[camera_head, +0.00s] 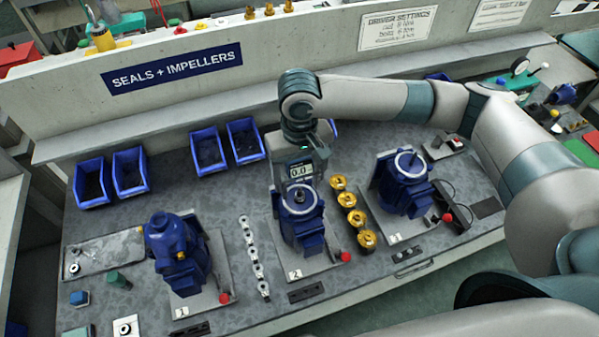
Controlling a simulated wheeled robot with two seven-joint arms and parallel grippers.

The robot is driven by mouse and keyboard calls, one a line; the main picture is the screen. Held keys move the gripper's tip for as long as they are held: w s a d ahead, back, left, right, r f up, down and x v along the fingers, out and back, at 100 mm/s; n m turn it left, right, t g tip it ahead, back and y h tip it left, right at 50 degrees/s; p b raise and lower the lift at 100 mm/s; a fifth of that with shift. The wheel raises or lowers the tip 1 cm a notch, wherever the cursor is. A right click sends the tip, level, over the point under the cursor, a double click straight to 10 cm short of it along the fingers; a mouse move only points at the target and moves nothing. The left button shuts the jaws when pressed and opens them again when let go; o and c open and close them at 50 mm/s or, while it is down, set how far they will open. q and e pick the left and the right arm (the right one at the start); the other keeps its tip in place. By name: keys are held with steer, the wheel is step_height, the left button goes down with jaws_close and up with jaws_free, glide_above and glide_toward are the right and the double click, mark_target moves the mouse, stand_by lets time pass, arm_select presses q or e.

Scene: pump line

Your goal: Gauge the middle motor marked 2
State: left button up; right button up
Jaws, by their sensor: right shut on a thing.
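The middle blue motor (302,225) stands on a grey base plate with a tag marked 2 (295,274) at its front. My right gripper (300,155) reaches in from the right and is shut on a gauge (299,171) with a small lit display that seems to read 0.0. The gauge is at the back of the middle motor's top; I cannot tell whether it touches the motor. The gripper's fingertips are mostly hidden. A red knob (345,257) sits at the plate's front right corner. My left gripper is not in view.
A blue motor marked 1 (175,255) stands to the left, and another blue motor (402,185) to the right. Several brass impellers (346,200) and a row of pale seals (254,258) flank the middle motor. Blue bins (244,142) line the back.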

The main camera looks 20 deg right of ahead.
mark_target(299, 164)
steer(key=shift+f+b, duration=0.35)
steer(key=shift+f, duration=1.65)
steer(key=shift+f+p, duration=0.2)
steer(key=shift+p, duration=0.1)
stand_by(0.4)
steer(key=o, duration=1.5)
step_height(299, 164, up, 2)
steer(key=p, duration=0.3)
steer(key=shift+r, duration=0.25)
step_height(299, 164, up, 2)
steer(key=shift+p, duration=1.1)
steer(key=shift+r, duration=2.25)
